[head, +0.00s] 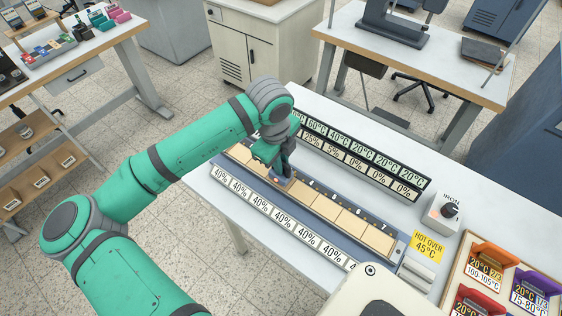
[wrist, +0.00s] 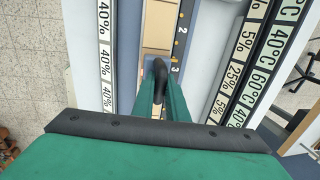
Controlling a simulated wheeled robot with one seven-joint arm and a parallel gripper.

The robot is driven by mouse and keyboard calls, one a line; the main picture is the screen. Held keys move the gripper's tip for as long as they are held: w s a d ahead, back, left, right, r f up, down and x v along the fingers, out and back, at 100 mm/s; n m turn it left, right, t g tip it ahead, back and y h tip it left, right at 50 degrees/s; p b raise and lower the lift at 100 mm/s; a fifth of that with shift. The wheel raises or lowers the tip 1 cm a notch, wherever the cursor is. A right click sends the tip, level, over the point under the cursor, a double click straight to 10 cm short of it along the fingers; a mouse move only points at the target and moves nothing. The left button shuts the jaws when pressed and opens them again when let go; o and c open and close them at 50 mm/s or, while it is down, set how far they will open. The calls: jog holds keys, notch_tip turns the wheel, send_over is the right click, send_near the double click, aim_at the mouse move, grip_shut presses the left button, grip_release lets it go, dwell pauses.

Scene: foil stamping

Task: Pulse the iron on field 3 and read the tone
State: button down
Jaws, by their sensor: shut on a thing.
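My gripper (head: 283,172) is low over the strip of numbered fields (head: 330,210), just left of the label 4. It is shut on a small dark piece, likely the iron's handle; the arm hides most of it. In the wrist view a black rounded end (wrist: 159,72) lies over field 3, next to the label 3 (wrist: 175,69). I cannot tell whether the iron touches the field. The rear display (head: 365,165) shows 60°C, 40°C and several 20°C, with 25%, 5% and several 0% below. My arm hides its left end.
A box with a knob marked IRON (head: 443,211) stands to the right, near a yellow "HOT OVER 45°C" sign (head: 428,246). A wooden tray (head: 455,270) with coloured, labelled pieces is at the lower right.

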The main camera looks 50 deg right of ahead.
dwell(0.5)
jog(key=shift+r, duration=2.25)
jog(key=shift+f, duration=0.15)
